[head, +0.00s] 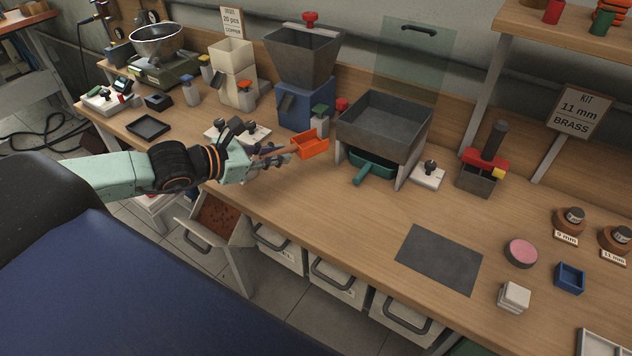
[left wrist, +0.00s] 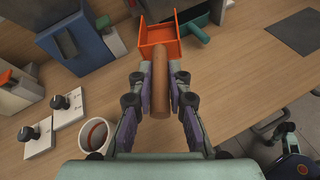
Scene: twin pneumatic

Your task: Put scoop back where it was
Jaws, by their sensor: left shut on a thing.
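The orange scoop (head: 311,145) has a square open pan and a brown wooden handle. My left gripper (head: 277,153) is shut on the handle and holds the scoop over the bench, in front of the blue machine. In the left wrist view the handle lies between the fingers of the left gripper (left wrist: 160,88), and the orange pan (left wrist: 159,38) points away and looks empty. A second scoop, green (head: 371,165), sits under the grey bin (head: 383,125) with its handle sticking out toward the front. My right gripper is not in view.
The blue machine (head: 305,105) with a grey hopper stands behind the scoop. White plates with black knobs (head: 429,175) lie nearby. A round cup (left wrist: 95,135) is left of the gripper in the wrist view.

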